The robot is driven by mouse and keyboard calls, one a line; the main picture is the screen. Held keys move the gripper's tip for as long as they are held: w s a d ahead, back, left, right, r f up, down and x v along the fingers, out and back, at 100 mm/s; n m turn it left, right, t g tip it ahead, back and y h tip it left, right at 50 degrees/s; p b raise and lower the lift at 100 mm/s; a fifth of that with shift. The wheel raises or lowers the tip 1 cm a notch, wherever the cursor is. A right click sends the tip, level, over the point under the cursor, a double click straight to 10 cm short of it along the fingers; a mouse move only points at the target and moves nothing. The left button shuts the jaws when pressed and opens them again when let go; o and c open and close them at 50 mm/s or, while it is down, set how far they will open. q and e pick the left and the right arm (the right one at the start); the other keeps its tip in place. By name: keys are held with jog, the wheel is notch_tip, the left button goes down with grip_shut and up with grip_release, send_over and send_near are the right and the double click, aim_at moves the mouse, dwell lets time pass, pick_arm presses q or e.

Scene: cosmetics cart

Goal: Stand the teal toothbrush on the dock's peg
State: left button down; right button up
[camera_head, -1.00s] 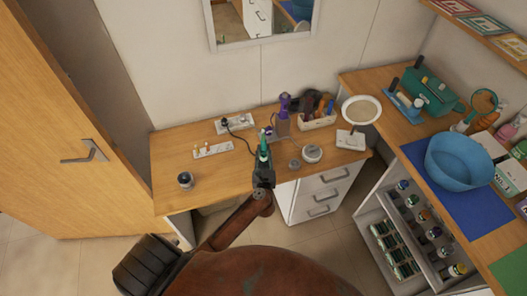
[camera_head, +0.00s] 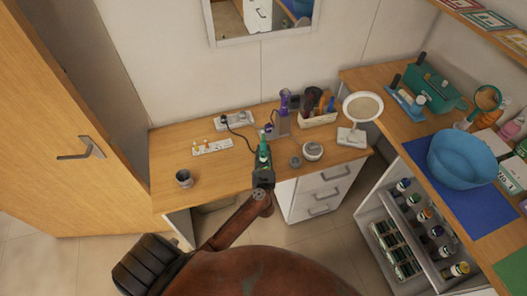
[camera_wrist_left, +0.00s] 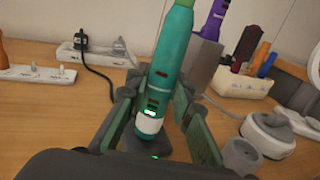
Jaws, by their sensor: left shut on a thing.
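The teal toothbrush (camera_head: 263,151) stands roughly upright in my left gripper (camera_head: 263,177) above the desk's front part. In the left wrist view, the toothbrush (camera_wrist_left: 168,60) leans slightly right at the top and has a white band and a green light low down. The left gripper's fingers (camera_wrist_left: 160,115) are closed on either side of it. A dark grey rounded shape (camera_wrist_left: 128,143) shows below its lower end; I cannot tell whether this is the dock. A black cable runs from the power strip to behind the gripper. No peg is clearly visible. My right gripper is out of view.
A purple device in a grey stand (camera_head: 279,126) is close behind. A white round container (camera_head: 312,151) and a small grey one (camera_head: 295,161) are to the right. Bare desk lies between cup and gripper.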

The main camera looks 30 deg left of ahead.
pick_arm(q)
jog(key=c, duration=1.6)
grip_release()
jog(key=shift+s+f, duration=0.1)
jog(key=v, duration=1.1)
jog(key=shift+s+d, duration=0.25)
jog(key=shift+s, duration=0.1)
